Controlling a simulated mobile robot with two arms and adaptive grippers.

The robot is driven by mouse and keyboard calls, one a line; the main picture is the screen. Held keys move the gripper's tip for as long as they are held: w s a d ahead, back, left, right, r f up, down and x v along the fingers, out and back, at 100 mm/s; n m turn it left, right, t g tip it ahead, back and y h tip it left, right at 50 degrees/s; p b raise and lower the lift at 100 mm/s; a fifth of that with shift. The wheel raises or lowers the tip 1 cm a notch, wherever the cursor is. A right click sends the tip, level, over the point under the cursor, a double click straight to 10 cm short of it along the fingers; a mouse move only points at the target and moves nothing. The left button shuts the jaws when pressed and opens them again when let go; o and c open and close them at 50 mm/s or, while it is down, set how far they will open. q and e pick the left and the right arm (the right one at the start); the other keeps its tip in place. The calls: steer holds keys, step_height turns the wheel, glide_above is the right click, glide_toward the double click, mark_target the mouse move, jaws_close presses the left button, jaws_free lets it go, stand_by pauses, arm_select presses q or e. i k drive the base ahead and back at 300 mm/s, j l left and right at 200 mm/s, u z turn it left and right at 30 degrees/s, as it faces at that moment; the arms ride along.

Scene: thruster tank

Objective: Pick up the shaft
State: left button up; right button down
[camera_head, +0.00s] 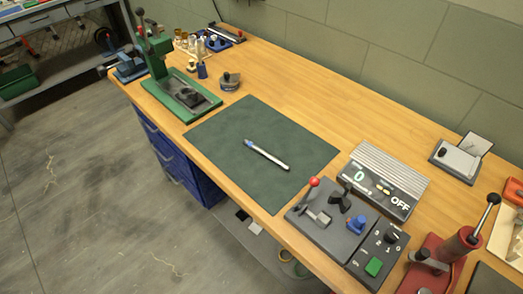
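Neither of my grippers is in view.
A green press (188,98) stands left of the mat. A grey fixture with a red-knobbed lever (328,217) and a display box reading OFF (384,183) stand right of it. A red lever tool (432,265) is at the lower right. The mat around the rod is clear.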

mark_target(270, 158)
steer(key=i+j, duration=0.15)
steer(key=j, duration=0.15)
steer(key=i+j+z, duration=0.15)
steer(key=j, duration=0.2)
steer(key=i+j, duration=0.2)
steer(key=i+j+z, duration=0.1)
steer(key=j, duration=0.35)
steer(key=i+j+z, duration=0.1)
steer(key=j, duration=0.25)
steer(key=i, duration=0.05)
